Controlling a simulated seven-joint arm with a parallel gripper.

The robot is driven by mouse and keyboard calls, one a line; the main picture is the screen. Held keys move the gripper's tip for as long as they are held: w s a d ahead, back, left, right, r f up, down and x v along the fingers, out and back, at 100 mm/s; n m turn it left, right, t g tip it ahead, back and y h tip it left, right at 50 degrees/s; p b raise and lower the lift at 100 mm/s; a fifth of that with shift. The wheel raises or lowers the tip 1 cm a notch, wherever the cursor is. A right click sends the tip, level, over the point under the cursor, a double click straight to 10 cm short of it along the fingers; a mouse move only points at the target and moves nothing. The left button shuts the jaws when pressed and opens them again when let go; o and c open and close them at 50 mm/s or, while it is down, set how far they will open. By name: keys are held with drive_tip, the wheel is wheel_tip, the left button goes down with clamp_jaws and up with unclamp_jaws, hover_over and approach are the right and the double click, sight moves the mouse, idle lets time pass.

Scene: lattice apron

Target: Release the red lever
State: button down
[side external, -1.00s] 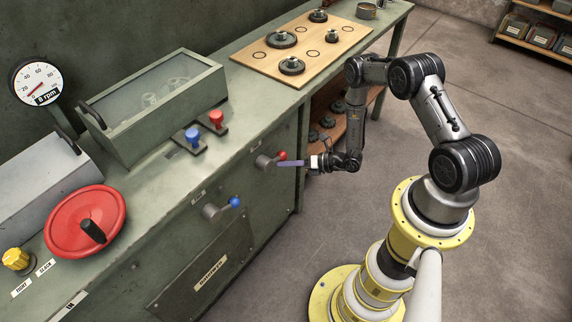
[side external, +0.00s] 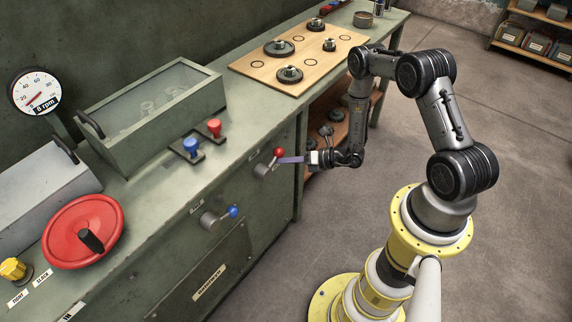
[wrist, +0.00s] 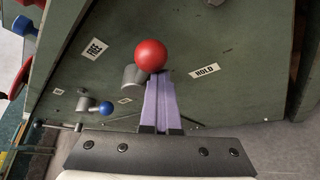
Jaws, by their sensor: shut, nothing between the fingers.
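The red lever has a red ball (side external: 280,152) on a grey hub (side external: 263,170) on the cabinet front. It points up and right from its hub in the side view. In the wrist view the red ball (wrist: 150,54) lies between the FREE label (wrist: 95,48) and the HOLD label (wrist: 205,71). My gripper (side external: 281,160) has its purple fingers shut with nothing between them. The fingertips (wrist: 158,74) are right beside the ball; whether they touch it is unclear. The ball partly covers the lever's hub in the wrist view.
A blue-knobbed lever (side external: 233,211) is lower on the same front. Red (side external: 214,127) and blue (side external: 191,145) knobs, a red handwheel (side external: 60,232) and a covered box (side external: 150,110) are on the bench. The dial (side external: 35,92) reads 8 rpm. Floor beside the cabinet is clear.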

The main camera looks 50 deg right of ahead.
drive_tip(key=shift+w+a+r, duration=0.1)
drive_tip(key=shift+a+r, duration=0.15)
drive_tip(key=shift+r, duration=0.4)
drive_tip(key=shift+a+r, duration=0.2)
drive_tip(key=shift+r, duration=0.4)
drive_tip(key=shift+a+r, duration=0.25)
drive_tip(key=shift+r, duration=0.05)
drive_tip(key=shift+a+r, duration=0.25)
approach(281, 156)
drive_tip(key=a, duration=0.1)
drive_tip(key=s+a+f, duration=0.1)
drive_tip(key=a, duration=0.1)
drive_tip(key=s+a, duration=0.1)
drive_tip(key=shift+s+a+f, duration=0.1)
drive_tip(key=shift+a+f, duration=0.25)
drive_tip(key=shift+f, duration=0.05)
